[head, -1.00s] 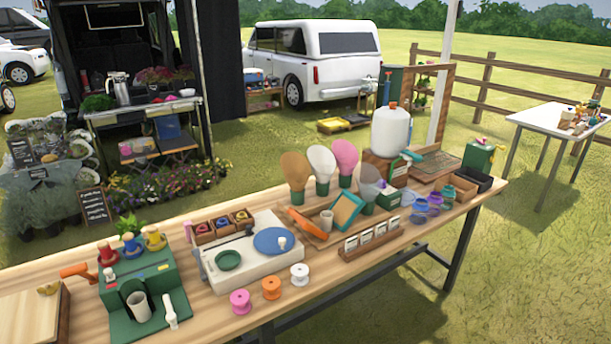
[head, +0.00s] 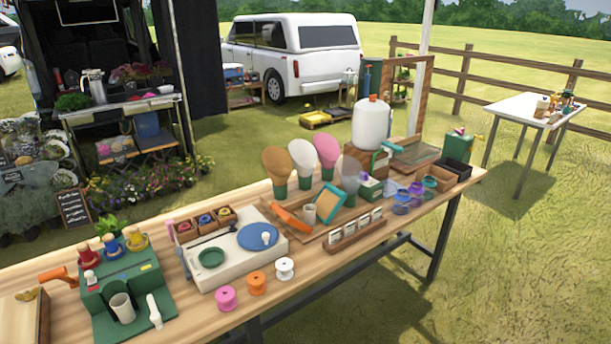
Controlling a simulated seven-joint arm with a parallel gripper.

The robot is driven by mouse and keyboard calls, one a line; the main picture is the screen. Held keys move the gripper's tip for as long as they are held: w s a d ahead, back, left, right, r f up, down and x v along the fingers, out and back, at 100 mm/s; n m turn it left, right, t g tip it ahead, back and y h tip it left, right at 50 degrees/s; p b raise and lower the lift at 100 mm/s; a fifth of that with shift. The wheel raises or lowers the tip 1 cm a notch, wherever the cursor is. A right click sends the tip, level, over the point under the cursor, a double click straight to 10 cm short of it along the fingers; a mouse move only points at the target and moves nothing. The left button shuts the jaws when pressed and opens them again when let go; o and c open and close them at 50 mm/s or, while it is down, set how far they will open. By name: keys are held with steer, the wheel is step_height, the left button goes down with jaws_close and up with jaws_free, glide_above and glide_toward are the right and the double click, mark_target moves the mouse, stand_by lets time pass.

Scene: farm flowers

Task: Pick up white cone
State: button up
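A white cone (head: 303,156) stands upright on the wooden table (head: 372,246), its wide rounded end up and its narrow end in a green holder (head: 305,182). A brown cone (head: 277,164) stands just left of it and a pink cone (head: 326,149) just right, each in a similar green holder. A greyish translucent cone (head: 353,168) stands further right. My gripper is not in view.
In front of the cones are an orange tool (head: 291,217), a beige cup (head: 309,214) and a teal-framed panel (head: 329,202). A large white tank (head: 371,126) stands to the right behind.

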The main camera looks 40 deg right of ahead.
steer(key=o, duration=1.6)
